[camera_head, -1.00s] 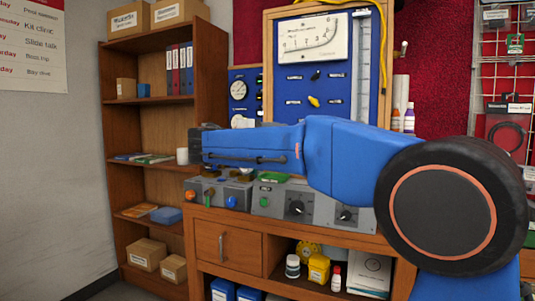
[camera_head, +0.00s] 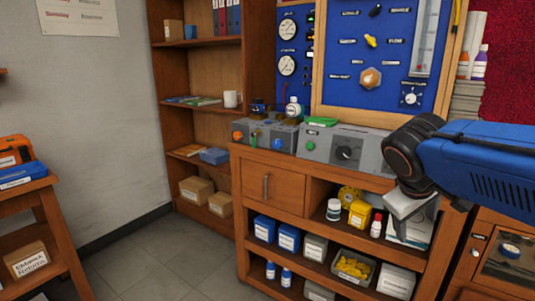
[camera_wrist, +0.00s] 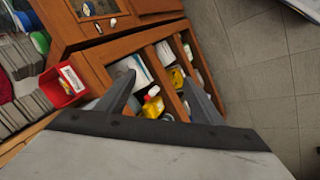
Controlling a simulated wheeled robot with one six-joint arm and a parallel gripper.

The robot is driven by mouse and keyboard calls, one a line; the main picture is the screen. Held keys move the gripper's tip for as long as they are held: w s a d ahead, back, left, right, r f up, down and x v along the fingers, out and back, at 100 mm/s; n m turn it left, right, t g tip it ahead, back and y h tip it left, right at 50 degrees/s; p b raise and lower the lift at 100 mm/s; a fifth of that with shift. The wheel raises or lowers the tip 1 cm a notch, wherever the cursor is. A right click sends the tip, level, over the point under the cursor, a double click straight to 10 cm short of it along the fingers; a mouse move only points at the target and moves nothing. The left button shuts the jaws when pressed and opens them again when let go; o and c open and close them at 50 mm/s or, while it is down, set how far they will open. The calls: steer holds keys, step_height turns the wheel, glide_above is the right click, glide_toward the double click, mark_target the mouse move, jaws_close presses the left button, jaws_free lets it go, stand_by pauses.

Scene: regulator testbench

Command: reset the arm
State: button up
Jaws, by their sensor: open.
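My arm (camera_head: 480,160) is blue with a black wrist joint and reaches in from the right edge of the head view. My gripper (camera_wrist: 158,84) shows its two grey fingers spread apart with nothing between them in the wrist view. Beyond the fingers lie the bench's open shelves, with a yellow container (camera_wrist: 153,106) seen through the gap. In the head view the grey gripper body hangs below the wrist, in front of the bench's right side, and its fingertips are hard to make out.
The wooden bench (camera_head: 268,160) carries grey control boxes (camera_head: 345,145) under a blue gauge panel (camera_head: 340,60). A bookcase (camera_head: 160,70) stands behind it to the left. An orange case (camera_head: 14,150) sits on a side table at the left. The floor (camera_head: 165,260) between is clear.

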steer(key=s+a+f+m+y, duration=0.1)
steer(key=s+a+f+y, duration=0.1)
steer(key=s+f, duration=0.4)
steer(key=s+a+f+m+y, duration=0.2)
steer(key=s+a+f, duration=0.1)
steer(key=s+f, duration=0.3)
steer(key=shift+s+f+m+t+y, duration=0.3)
steer(key=shift+s+y, duration=0.1)
steer(key=shift+r, duration=0.1)
steer(key=shift+c, duration=0.2)
stand_by(0.7)
